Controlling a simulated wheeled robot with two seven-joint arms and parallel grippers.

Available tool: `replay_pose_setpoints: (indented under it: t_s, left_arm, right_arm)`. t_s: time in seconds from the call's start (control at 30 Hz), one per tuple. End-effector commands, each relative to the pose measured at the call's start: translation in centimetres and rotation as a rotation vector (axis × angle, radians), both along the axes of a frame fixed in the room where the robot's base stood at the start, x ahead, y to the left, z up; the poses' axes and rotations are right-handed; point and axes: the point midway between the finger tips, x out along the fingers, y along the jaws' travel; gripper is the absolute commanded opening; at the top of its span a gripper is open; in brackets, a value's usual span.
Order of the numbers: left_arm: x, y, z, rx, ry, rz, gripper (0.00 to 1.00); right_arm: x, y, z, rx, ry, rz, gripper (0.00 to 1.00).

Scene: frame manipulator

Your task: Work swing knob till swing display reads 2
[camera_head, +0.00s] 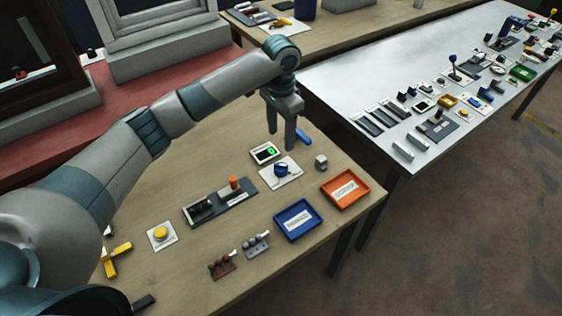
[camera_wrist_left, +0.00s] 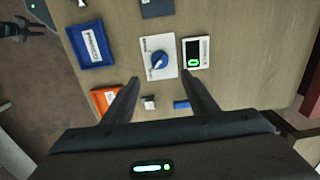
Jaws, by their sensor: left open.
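The swing knob (camera_head: 281,169) is a blue knob on a white plate near the right end of the wooden table; it also shows in the left wrist view (camera_wrist_left: 158,60). Beside it is a small display (camera_head: 265,153) with a green digit, which looks like 0 in the left wrist view (camera_wrist_left: 194,54). My left gripper (camera_head: 281,142) is open and empty above the table, just behind the knob. In the left wrist view its fingers (camera_wrist_left: 163,90) spread apart below the knob plate, not touching it. My right gripper is not in view.
A blue tray (camera_head: 298,220), an orange tray (camera_head: 345,188) and a grey cube (camera_head: 321,162) lie near the knob. A blue block (camera_head: 303,136) is behind the gripper. A slider panel (camera_head: 220,202) and yellow button (camera_head: 160,235) are left. A white table (camera_head: 400,70) stands right.

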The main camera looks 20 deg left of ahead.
Motion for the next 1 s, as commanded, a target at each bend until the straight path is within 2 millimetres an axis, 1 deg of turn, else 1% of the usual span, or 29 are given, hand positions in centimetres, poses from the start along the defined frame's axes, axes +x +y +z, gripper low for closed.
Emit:
replay_pose_setpoints:
  t_s: [0.03, 0.4, 0.6, 0.8, 1.0]
  left_arm:
    - [-0.1, 0.0, -0.8, 0.001, 0.003, 0.000, 0.53]
    - [-0.2, 0.0, -7.5, 0.002, 0.002, 0.000, 0.53]
    - [-0.1, 0.0, -10.7, 0.002, 0.002, 0.000, 0.53]
    - [0.0, -0.1, -12.6, 0.000, 0.000, 0.000, 0.53]
    - [0.0, 0.0, -13.2, 0.000, -0.001, -0.001, 0.53]
  right_arm:
    - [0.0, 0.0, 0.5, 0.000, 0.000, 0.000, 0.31]
    - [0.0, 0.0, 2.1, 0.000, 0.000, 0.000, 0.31]
    - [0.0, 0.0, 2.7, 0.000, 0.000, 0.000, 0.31]
    - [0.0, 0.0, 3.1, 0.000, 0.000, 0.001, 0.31]
    - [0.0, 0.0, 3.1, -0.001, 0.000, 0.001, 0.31]
